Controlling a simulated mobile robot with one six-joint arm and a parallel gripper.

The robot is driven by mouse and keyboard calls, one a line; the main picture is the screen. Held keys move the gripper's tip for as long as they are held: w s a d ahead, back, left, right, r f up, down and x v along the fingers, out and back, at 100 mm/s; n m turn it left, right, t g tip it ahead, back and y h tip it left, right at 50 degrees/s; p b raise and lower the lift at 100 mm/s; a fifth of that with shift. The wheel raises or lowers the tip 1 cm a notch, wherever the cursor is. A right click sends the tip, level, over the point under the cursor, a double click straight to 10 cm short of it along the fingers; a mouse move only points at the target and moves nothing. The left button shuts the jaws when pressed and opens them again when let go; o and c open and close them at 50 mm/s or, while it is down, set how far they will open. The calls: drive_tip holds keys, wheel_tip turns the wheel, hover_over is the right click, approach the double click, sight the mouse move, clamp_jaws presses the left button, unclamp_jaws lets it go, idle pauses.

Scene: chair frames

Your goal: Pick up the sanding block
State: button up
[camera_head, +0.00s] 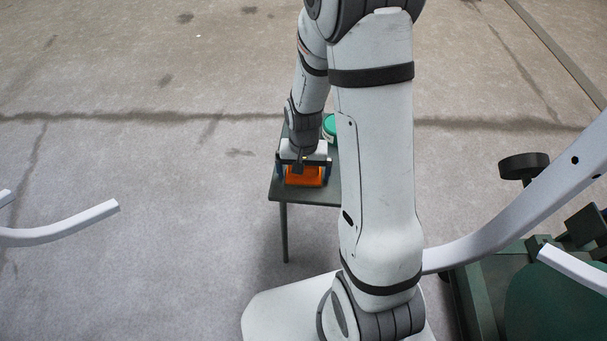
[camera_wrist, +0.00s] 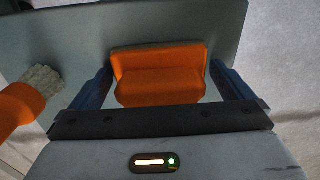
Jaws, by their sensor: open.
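The orange sanding block (camera_wrist: 160,75) lies on a small grey-green table (camera_wrist: 60,35). In the head view the block (camera_head: 304,178) shows low on the table, partly covered by my gripper (camera_head: 304,170). In the wrist view my gripper (camera_wrist: 160,88) is open, with one dark blue finger on each side of the block. Gaps show between the fingers and the block's sides. I cannot tell exactly how far down the fingers reach.
A brush-like thing with an orange handle (camera_wrist: 18,103) and pale bristles (camera_wrist: 40,82) lies left of the gripper. A green-lidded tub (camera_head: 330,125) stands farther back on the table (camera_head: 281,188), partly hidden by my arm. Open floor lies left of the table.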

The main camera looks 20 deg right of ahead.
drive_tip(key=shift+c, duration=0.4)
drive_tip(key=c, duration=0.7)
wheel_tip(320, 180, up, 10)
drive_tip(key=p, duration=0.3)
drive_tip(key=shift+r, duration=0.1)
drive_tip(key=shift+c, duration=0.2)
